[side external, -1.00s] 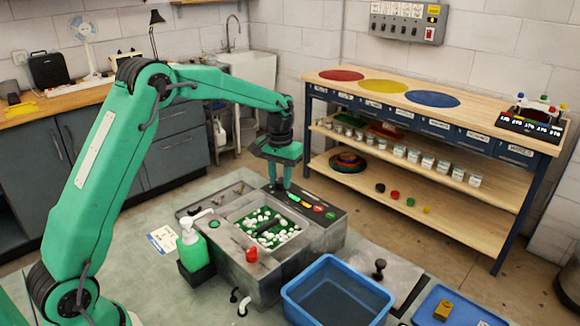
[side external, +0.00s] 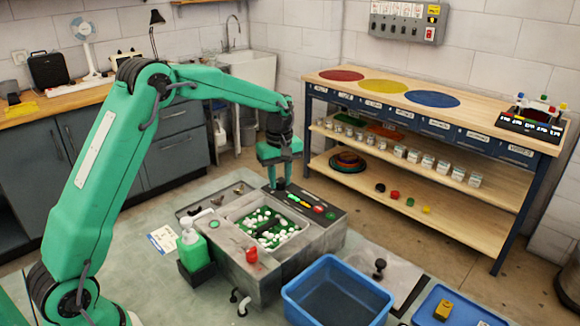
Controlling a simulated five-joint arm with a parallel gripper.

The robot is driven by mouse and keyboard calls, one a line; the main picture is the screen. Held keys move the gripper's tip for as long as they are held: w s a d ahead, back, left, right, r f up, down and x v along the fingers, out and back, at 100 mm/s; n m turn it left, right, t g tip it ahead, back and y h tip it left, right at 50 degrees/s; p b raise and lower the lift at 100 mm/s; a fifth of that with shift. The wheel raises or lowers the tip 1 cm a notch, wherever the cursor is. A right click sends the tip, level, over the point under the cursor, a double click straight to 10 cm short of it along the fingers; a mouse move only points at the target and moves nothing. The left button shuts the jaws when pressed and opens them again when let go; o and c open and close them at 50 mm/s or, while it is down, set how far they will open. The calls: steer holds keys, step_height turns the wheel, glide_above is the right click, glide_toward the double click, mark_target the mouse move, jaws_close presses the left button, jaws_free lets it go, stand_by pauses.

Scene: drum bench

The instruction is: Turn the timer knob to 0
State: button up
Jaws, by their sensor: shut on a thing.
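My gripper (side external: 280,184) points down at the back left end of the dark control panel (side external: 333,216) on the grey drum machine (side external: 262,277). It is shut on the timer knob, which the fingers hide; its pointer and the scale cannot be read. To the right along the panel are a green, a yellow and a red part (side external: 318,209). The open tub in front of the panel holds white pieces on green (side external: 262,222).
A wooden shelf bench (side external: 480,120) stands at the back right.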

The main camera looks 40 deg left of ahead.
mark_target(280, 181)
steer(key=shift+r+n, duration=0.1)
steer(key=shift+n, duration=1.9)
steer(key=o, duration=1)
steer(key=shift+c, duration=0.2)
steer(key=shift+r, duration=3.85)
